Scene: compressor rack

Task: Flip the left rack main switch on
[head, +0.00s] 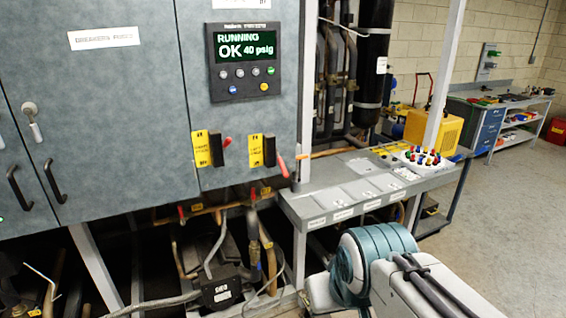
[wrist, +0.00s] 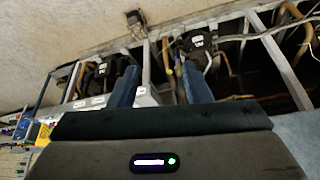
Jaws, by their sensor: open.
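Two switches with yellow label plates are on the lower edge of the grey cabinet in the head view. In the head view only my arm shows, at the lower right.
A display panel (head: 243,61) above the switches reads RUNNING OK 40 psig. A grey shelf (head: 317,205) juts out to the right of the cabinet. Pipes and frame bars fill the space underneath. A yellow case (head: 440,128) stands behind. Floor (head: 510,215) is clear at right.

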